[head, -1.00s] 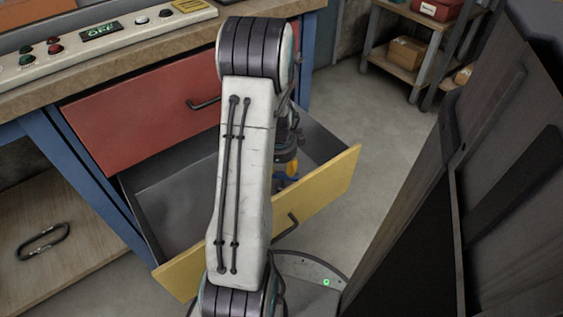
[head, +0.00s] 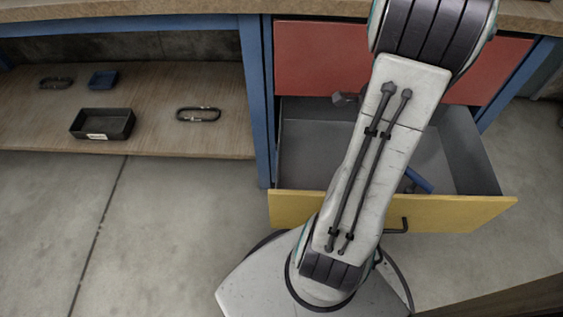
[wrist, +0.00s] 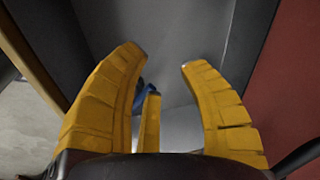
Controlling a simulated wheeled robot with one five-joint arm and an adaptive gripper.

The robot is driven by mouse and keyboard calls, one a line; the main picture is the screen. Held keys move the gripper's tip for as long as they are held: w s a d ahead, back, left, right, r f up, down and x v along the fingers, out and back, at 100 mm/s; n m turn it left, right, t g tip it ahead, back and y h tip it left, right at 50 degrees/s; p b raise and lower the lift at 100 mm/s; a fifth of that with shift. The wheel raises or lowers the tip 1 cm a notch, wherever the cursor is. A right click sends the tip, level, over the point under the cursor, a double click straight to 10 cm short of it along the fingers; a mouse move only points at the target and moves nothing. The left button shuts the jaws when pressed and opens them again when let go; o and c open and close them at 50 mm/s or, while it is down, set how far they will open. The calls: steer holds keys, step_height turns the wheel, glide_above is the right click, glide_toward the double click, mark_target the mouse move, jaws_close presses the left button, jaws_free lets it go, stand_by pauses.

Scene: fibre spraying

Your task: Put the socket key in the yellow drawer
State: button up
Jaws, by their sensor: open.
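The yellow drawer (head: 460,212) is pulled open below a red drawer. A blue bar, likely the socket key (head: 418,180), shows inside it just right of my arm. Its far end is hidden by my arm. In the wrist view a small blue piece (wrist: 139,98) shows behind my yellow fingers, over the grey drawer floor. My gripper (wrist: 163,58) is open, its fingers spread with nothing clearly between them. It points into the drawer.
The red drawer (head: 310,60) is shut above. On the wooden lower shelf (head: 200,85) at left are a black labelled bin (head: 102,124), a small blue box (head: 103,79) and two carabiner-like rings (head: 198,115). The concrete floor at left is clear.

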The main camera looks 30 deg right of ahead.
steer(key=w+a+r+n, duration=0.1)
steer(key=a+r+n, duration=0.2)
steer(key=a+n, duration=0.3)
steer(key=w+a+r+n+t+y, duration=0.15)
steer(key=a+n, duration=0.25)
steer(key=a, duration=0.4)
steer(key=a+r+n+g+h, duration=0.1)
steer(key=a+r+n, duration=0.35)
steer(key=a, duration=0.25)
steer(key=s+a+n+y, duration=0.1)
steer(key=s+a+n, duration=0.3)
steer(key=a+n, duration=0.3)
steer(key=shift+s+a+r+n+t, duration=0.2)
steer(key=shift+r+n+t, duration=0.15)
steer(key=shift+n, duration=0.5)
steer(key=shift+d, duration=0.1)
step_height(320, 180, up, 32)
steer(key=t+p, duration=0.1)
steer(key=p, duration=2.9)
steer(key=shift+p, duration=0.4)
